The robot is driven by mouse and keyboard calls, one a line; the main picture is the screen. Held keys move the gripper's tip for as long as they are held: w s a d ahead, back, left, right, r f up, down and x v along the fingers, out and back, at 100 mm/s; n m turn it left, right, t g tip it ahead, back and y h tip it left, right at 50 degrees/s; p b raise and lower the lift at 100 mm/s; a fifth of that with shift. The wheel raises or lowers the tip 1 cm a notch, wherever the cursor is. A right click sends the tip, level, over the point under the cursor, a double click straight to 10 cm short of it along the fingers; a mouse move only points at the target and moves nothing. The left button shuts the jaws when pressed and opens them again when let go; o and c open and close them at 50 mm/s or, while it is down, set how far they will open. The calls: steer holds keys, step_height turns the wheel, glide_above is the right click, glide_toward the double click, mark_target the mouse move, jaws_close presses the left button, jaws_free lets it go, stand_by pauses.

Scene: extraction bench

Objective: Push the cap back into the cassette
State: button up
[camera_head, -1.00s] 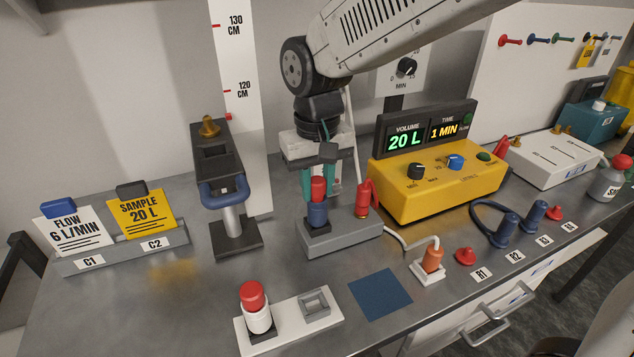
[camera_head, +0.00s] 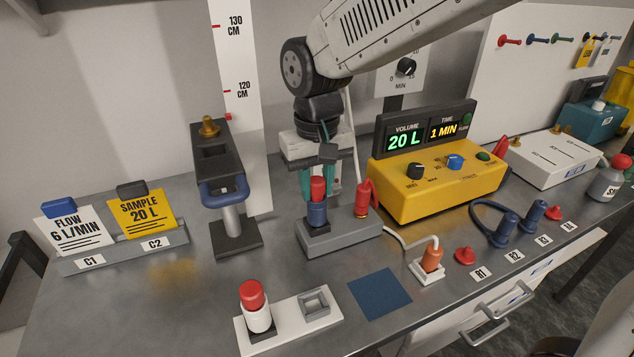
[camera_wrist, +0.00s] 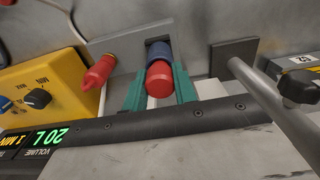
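A blue cassette (camera_head: 317,213) stands upright in a slot of the grey block, and it also shows in the wrist view (camera_wrist: 159,52). A red cap (camera_head: 318,189) sits on top of it. The cap shows large in the wrist view (camera_wrist: 159,79), and how deep it sits is unclear. My gripper (camera_wrist: 160,88) has its teal fingers apart, one on each side of the cap. It also shows in the head view (camera_head: 321,184), behind the cap. I see no clear contact between fingers and cap.
The grey block (camera_head: 345,238) also holds a red fitting (camera_head: 362,200) beside the cassette. A yellow control box (camera_head: 440,188) stands close on the right, a black stand (camera_head: 236,240) on the left. In front are a white-bodied, red-topped cartridge (camera_head: 255,310) and a bare blue mat (camera_head: 380,294).

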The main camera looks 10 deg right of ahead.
steer(key=shift+o, duration=0.6)
steer(key=shift+r, duration=3.85)
steer(key=shift+s+d+f, duration=0.1)
steer(key=shift+s+f, duration=0.1)
steer(key=s+d+f+m+t, duration=0.1)
steer(key=s+d+f+m, duration=0.1)
steer(key=s+d, duration=1.7)
steer(key=shift+d+f+m, duration=0.3)
steer(key=shift+d+m, duration=0.3)
steer(key=shift+d, duration=0.15)
